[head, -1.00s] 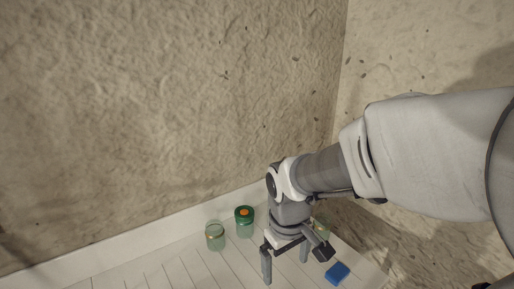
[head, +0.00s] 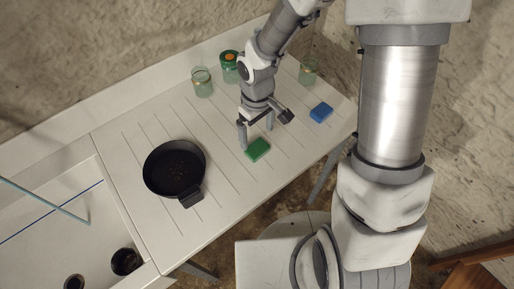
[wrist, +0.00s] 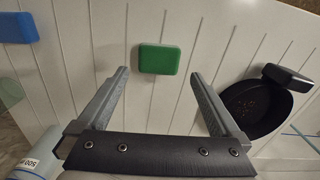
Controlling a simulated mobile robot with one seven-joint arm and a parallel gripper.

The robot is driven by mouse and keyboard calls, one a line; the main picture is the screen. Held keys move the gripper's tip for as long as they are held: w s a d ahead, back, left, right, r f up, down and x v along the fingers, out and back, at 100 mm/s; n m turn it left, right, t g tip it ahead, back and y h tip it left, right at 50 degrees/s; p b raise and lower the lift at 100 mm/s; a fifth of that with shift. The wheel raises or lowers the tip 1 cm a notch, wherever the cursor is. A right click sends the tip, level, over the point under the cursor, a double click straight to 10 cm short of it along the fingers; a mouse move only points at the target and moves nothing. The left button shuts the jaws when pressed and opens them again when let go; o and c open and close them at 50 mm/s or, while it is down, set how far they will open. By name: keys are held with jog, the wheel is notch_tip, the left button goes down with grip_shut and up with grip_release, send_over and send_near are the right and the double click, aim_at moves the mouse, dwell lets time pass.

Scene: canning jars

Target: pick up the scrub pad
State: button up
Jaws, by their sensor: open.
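A green rectangular pad (head: 258,149), which looks like the scrub pad, lies flat on the white grooved drainboard. My gripper (head: 257,136) is open and empty, pointing down just behind the green pad in the head view. In the wrist view the green pad (wrist: 160,59) shows just past the open fingertips (wrist: 158,73), centred between them. A blue pad (head: 321,112) lies further right on the board. It also shows at the upper left of the wrist view (wrist: 17,27).
A black pan (head: 174,168) with dark bits in it stands left of the green pad, its handle toward the front. Glass jars (head: 202,82) stand along the back, one with a green and orange lid (head: 229,66). A white basin (head: 45,240) is at lower left.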

aim_at(257, 147)
jog(key=shift+w+f, duration=0.15)
jog(key=shift+f, duration=3.05)
jog(key=c, duration=1.1)
jog(key=shift+r, duration=0.1)
